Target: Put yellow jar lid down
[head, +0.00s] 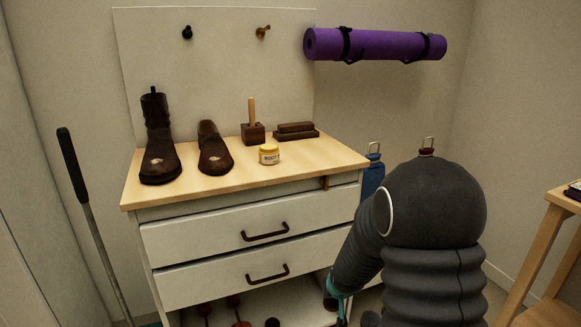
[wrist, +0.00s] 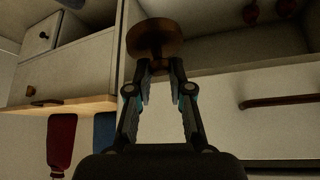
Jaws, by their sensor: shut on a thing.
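A small jar (head: 269,155) with a yellow top and a pale label stands on the wooden top of the drawer cabinet. Its yellow lid (head: 268,147) appears to sit on it. My gripper (head: 338,303) is low by the cabinet's right side, well below the jar. In the wrist view my gripper (wrist: 159,72) is shut on a round brown knob-like thing (wrist: 154,38) with a short stem. I cannot tell whether that thing is fixed to the furniture. In the head view my arm hides part of this area.
On the cabinet top (head: 250,178) stand brown boots (head: 158,140), a handled block (head: 252,130) and a brush (head: 296,130). Clear wood lies right of the jar. A purple mat (head: 375,44) hangs above. A blue bottle (head: 372,175) stands behind my arm.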

